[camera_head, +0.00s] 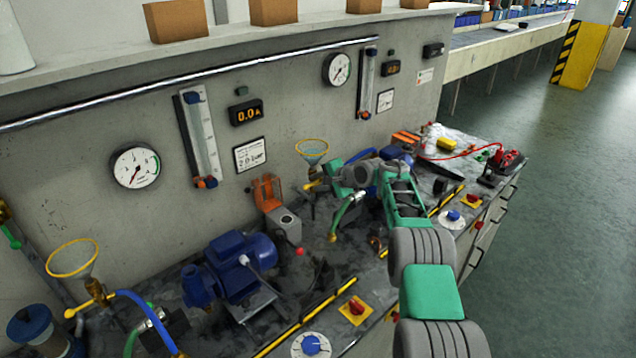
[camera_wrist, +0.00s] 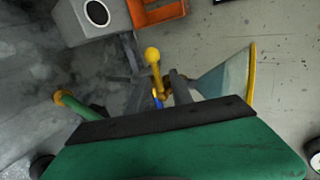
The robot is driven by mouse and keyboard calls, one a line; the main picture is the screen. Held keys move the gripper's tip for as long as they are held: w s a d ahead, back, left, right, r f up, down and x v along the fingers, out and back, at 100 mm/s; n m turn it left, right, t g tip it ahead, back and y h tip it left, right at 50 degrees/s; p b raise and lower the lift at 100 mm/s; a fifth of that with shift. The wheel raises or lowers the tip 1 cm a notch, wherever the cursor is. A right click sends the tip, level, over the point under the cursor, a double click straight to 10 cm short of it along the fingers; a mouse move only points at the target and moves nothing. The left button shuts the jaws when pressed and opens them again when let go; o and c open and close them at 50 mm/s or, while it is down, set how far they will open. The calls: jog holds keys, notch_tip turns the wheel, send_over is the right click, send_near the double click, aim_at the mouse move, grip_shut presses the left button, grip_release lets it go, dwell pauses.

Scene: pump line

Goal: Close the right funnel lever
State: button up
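The right funnel (camera_head: 312,148) has a yellow rim and stands by the panel wall in the head view; it also shows at the right of the wrist view (camera_wrist: 224,80). Its yellow ball-ended lever (camera_head: 310,186) sits just below it and points left in the head view. In the wrist view the lever (camera_wrist: 152,56) shows between the two dark fingers of my gripper (camera_wrist: 158,85). The fingers are apart, with a gap around the lever, so my gripper is open. Whether a finger touches the lever I cannot tell. My wrist hides part of the pipe below.
An orange-lidded grey box (camera_head: 283,225) and a blue motor pump (camera_head: 240,265) stand left of my gripper. A green hose (camera_head: 345,212) runs close below it. The left funnel (camera_head: 74,258) has its own yellow lever. Gauges line the wall. Floor at the right is clear.

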jog(key=shift+d, duration=0.2)
jog(key=shift+s+d+r, duration=0.25)
jog(key=shift+d, duration=0.05)
jog(key=b+v, duration=0.2)
jog(key=v, duration=0.4)
jog(key=shift+s+d+r, duration=0.15)
jog(key=shift+s+r, duration=0.1)
jog(key=shift+s, duration=0.05)
jog(key=shift+o, duration=0.3)
dwell(0.5)
